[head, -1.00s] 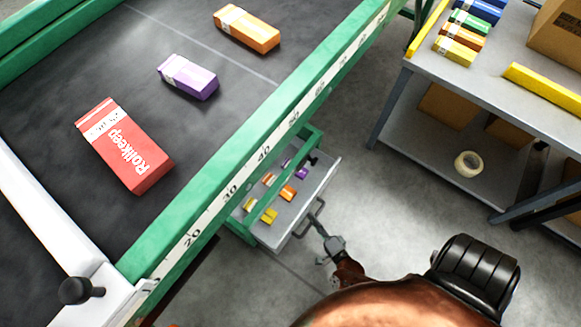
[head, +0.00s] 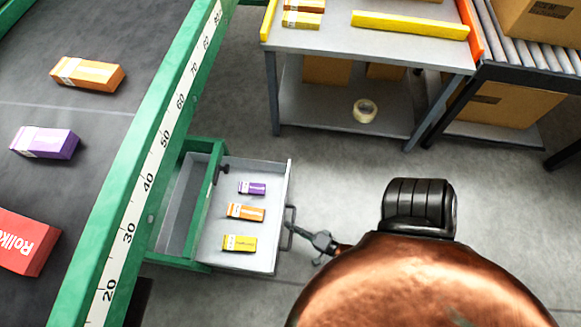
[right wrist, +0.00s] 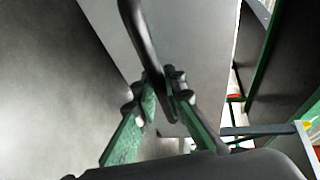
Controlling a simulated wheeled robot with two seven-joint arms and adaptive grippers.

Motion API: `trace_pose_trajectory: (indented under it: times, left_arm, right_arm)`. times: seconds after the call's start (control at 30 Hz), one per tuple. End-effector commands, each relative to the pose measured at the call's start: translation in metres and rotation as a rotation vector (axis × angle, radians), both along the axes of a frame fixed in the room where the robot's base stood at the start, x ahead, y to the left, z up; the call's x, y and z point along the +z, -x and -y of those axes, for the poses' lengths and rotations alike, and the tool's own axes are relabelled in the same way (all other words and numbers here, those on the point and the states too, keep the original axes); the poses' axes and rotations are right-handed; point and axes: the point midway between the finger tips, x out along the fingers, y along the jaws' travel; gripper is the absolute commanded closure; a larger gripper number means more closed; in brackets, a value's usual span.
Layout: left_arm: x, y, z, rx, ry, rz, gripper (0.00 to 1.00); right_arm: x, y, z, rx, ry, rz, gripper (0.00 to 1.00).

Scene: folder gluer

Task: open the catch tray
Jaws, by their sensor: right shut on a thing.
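The catch tray (head: 268,262) is a grey drawer under the green-framed belt machine. It stands pulled out to the right past its green frame (head: 205,212). A purple box (head: 252,188), an orange box (head: 246,211) and a yellow box (head: 240,243) lie in it. My right gripper (head: 293,231) is shut on the dark bar handle (head: 288,216) on the tray's front. In the right wrist view the handle (right wrist: 143,40) passes between the fingertips of the gripper (right wrist: 167,88), against the grey tray front (right wrist: 200,45). My left gripper is not in view.
The belt (head: 95,130) carries an orange, a purple and a red box (head: 28,240). The floor (head: 335,165) between tray and table is clear.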

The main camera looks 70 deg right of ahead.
Motion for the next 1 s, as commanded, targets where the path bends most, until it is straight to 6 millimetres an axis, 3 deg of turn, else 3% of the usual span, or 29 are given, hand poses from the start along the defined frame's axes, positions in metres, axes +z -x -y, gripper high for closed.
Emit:
trace_pose_trajectory:
  times: [0.3,0.33,0.6,1.0]
  left_arm:
    - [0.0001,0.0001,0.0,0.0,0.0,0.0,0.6]
    - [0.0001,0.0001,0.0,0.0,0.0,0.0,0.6]
    - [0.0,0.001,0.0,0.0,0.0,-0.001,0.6]
    - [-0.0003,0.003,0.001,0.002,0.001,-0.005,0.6]
  right_arm:
    - [0.0003,0.0004,0.003,0.0,0.004,0.0,1.0]
    - [0.0004,0.0003,0.003,0.0,0.004,0.0,0.89]
    - [0.0001,0.0003,0.0019,-0.001,0.002,0.0,0.71]
    - [0.0067,0.0009,0.0013,-0.002,0.0,0.0,0.71]
